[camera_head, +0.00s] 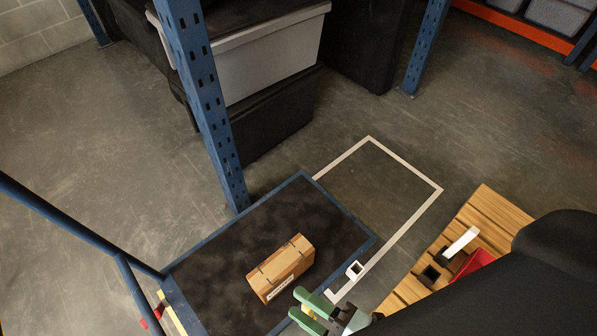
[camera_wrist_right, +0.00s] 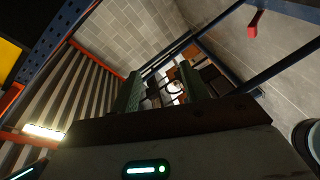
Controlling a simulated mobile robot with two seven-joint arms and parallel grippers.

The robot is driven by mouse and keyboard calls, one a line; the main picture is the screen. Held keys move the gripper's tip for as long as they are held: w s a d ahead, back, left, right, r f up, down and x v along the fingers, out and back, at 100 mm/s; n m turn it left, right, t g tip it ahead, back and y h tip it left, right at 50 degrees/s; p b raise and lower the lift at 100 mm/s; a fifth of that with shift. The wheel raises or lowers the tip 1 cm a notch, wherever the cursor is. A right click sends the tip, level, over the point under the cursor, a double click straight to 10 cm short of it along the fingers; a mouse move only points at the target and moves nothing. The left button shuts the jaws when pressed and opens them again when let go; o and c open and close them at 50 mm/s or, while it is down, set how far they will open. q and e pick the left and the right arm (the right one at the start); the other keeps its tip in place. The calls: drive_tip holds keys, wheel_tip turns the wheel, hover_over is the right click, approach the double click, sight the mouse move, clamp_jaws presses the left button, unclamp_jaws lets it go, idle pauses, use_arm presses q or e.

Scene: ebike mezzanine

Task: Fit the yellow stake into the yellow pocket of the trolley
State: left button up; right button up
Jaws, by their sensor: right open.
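The trolley (camera_head: 303,177) has a blue frame and a dark deck, and stands in the lower middle of the head view. A yellow upright piece (camera_head: 173,313) shows at its left edge, cut by the frame's bottom; I cannot tell whether it is the stake, the pocket or both. A white square pocket (camera_head: 355,269) sits at the trolley's right corner. My right gripper (camera_head: 299,304) has green fingers, open, with nothing seen between them. It is over the deck's right front edge, close to the carton. In the right wrist view its fingers (camera_wrist_right: 163,88) are apart. My left gripper is not in view.
A cardboard carton (camera_head: 281,267) lies on the deck. A wooden top (camera_head: 487,212) at right bears a white stake (camera_head: 461,241), a black socket (camera_head: 430,275) and a red bin (camera_head: 477,262). A blue rack post (camera_head: 205,110) stands behind the trolley. The white-taped floor area is clear.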

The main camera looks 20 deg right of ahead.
drive_tip(key=s+d+f+m+g+h, duration=0.3)
drive_tip(key=s+d+f+m, duration=0.3)
drive_tip(key=s+m, duration=0.3)
drive_tip(key=s+d+f+m+g+h, duration=0.4)
drive_tip(key=s+d+f+m, duration=0.3)
drive_tip(key=s, duration=0.3)
drive_tip(key=shift+s+d+f+m+g, duration=0.3)
drive_tip(key=shift+f+m+g, duration=0.45)
drive_tip(key=shift+m, duration=0.15)
use_arm(q)
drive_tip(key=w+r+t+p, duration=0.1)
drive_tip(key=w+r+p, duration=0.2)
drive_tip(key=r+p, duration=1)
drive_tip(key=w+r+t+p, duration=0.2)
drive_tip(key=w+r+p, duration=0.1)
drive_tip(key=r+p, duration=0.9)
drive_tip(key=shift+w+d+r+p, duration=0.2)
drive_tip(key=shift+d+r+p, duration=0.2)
drive_tip(key=shift+p, duration=0.3)
use_arm(e)
drive_tip(key=w+r+t, duration=0.1)
drive_tip(key=w+r, duration=0.2)
drive_tip(key=r, duration=1)
drive_tip(key=w+r+t, duration=0.2)
drive_tip(key=w+r, duration=0.1)
drive_tip(key=r, duration=0.9)
drive_tip(key=shift+w+a+r, duration=0.25)
drive_tip(key=shift+a+r, duration=0.15)
